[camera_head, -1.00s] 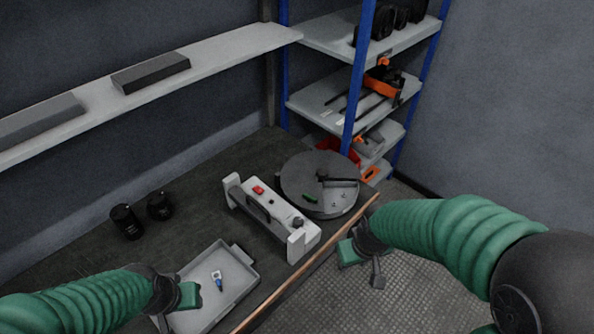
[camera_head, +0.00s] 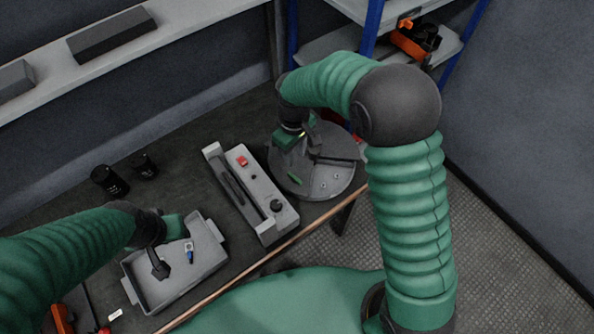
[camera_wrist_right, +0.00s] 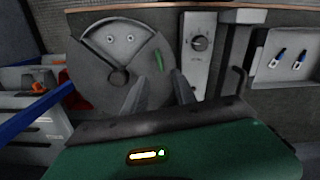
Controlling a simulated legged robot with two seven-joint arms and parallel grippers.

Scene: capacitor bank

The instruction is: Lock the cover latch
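A round grey drum with a flat cover (camera_head: 325,182) stands on the bench; it also shows in the wrist view (camera_wrist_right: 92,72). A small green tab (camera_head: 293,178) lies on the cover near its rim; in the wrist view it (camera_wrist_right: 158,61) is beyond my fingertips. I cannot tell for sure whether this tab is the latch. My right gripper (camera_head: 300,140) is over the far side of the cover. In the wrist view its two fingers (camera_wrist_right: 160,86) are apart with nothing between them. My left gripper (camera_head: 165,248) is over the grey tray; its finger opening is unclear.
A grey box with a red button and a dark knob (camera_head: 257,200) stands left of the drum. The grey tray (camera_head: 207,268) holds small blue-tipped parts. Two black cylinders (camera_head: 110,180) stand behind it. Shelves with blue posts (camera_head: 372,28) are behind the drum.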

